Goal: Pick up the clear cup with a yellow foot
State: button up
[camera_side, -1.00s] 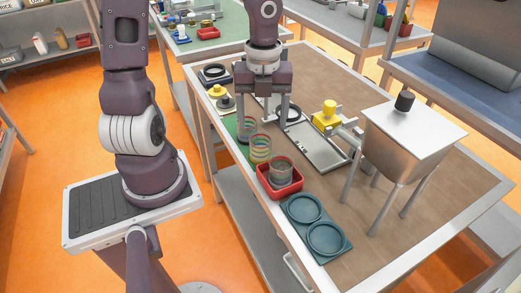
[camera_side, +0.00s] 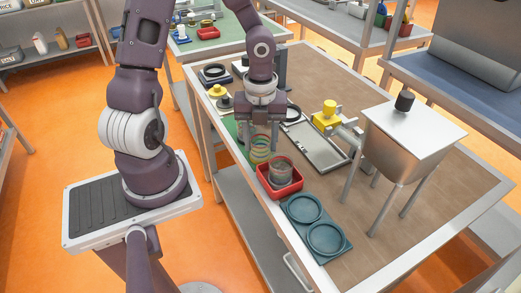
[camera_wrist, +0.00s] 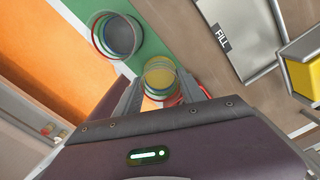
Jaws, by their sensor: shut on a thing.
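The clear cup with a yellow foot (camera_wrist: 160,73) sits between my two fingers in the wrist view, its round yellow disc facing the camera. In the side view the cup (camera_side: 260,155), with coloured rings, stands at the green mat, partly hidden by my fingers. My gripper (camera_side: 261,144) points down over it and is shut on it. I cannot tell whether the cup is clear of the mat.
A red tray (camera_side: 292,188) holding another clear cup is close in front. A teal two-ring plate (camera_side: 335,256), a metal tray (camera_side: 315,150), a yellow part (camera_side: 326,117) and a steel hopper (camera_side: 405,140) stand farther right. Bare brown tabletop lies around the hopper.

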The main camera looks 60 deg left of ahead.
jog(key=shift+r, duration=0.1)
jog(key=shift+c, duration=0.3)
notch_tip(320, 180, up, 15)
jog(key=w+a, duration=1)
jog(key=w, duration=0.3)
jog(key=shift+w+a+f, duration=0.15)
jog(key=shift+w+f, duration=0.15)
jog(key=shift+f, duration=1.6)
jog(key=shift+w+a+f, duration=0.2)
jog(key=shift+w+f, duration=0.1)
jog(key=shift+f, duration=1.6)
jog(key=shift+w+a+f, duration=0.15)
jog(key=shift+w+f, duration=0.15)
jog(key=shift+f, duration=1.6)
jog(key=shift+f, duration=0.4)
jog(key=shift+f, duration=0.7)
